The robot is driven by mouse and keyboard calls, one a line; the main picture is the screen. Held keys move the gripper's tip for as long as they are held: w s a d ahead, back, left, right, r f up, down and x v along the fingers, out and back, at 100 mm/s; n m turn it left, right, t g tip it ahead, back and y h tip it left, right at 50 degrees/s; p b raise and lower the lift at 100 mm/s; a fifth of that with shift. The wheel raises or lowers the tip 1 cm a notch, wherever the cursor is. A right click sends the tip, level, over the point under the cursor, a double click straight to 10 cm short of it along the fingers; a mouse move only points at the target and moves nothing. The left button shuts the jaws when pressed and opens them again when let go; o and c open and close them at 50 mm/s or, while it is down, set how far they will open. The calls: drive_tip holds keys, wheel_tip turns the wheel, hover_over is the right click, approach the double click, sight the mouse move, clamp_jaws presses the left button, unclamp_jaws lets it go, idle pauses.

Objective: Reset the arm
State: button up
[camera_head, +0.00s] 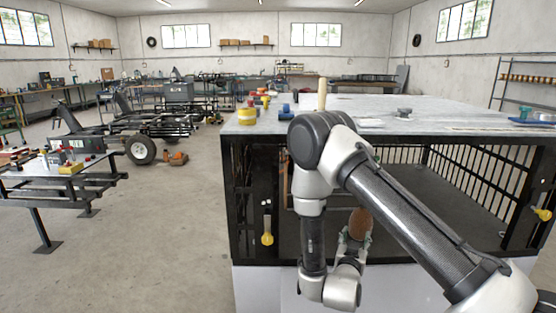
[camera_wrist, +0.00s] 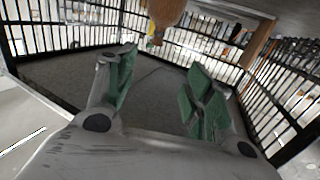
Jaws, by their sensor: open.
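My arm reaches across the front of a black barred cage in the head view. My gripper (camera_head: 354,240) is low at the cage's open front, partly hidden by my own wrist. In the wrist view, my gripper (camera_wrist: 160,78) has its two green-padded fingers spread apart with nothing between them. A brown rounded object (camera_head: 360,222) shows beside the fingers in the head view. In the wrist view the brown object (camera_wrist: 166,12) is at the top edge, beyond the fingertips and apart from them. Its upper part is cut off there.
The grey worktop (camera_head: 440,110) over the cage carries yellow tape rolls (camera_head: 247,116), a blue item (camera_head: 285,112), an upright wooden cylinder (camera_head: 322,95) and a blue tray (camera_head: 532,120). A metal bench (camera_head: 60,185) stands left. Floor between bench and cage is clear.

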drive_tip(key=w+r+g+y, duration=0.3)
drive_tip(key=w+r+y, duration=0.15)
drive_tip(key=r, duration=0.35)
drive_tip(key=s+r+n+g+y, duration=0.2)
drive_tip(key=s+r+g+y, duration=0.3)
drive_tip(key=r, duration=0.7)
drive_tip(key=s+d+r+n+g+h, duration=0.1)
drive_tip(key=s+d+r, duration=0.2)
drive_tip(key=s, duration=0.7)
drive_tip(key=s+d+r+n+g, duration=0.1)
drive_tip(key=s+d+r, duration=0.2)
drive_tip(key=s, duration=0.7)
drive_tip(key=s+d+r+n+g+h, duration=0.1)
drive_tip(key=s+d+r, duration=0.2)
drive_tip(key=s, duration=0.8)
drive_tip(key=d, duration=0.2)
drive_tip(key=shift+d+g+h, duration=0.35)
drive_tip(key=shift+g, duration=0.05)
drive_tip(key=shift+w, duration=0.1)
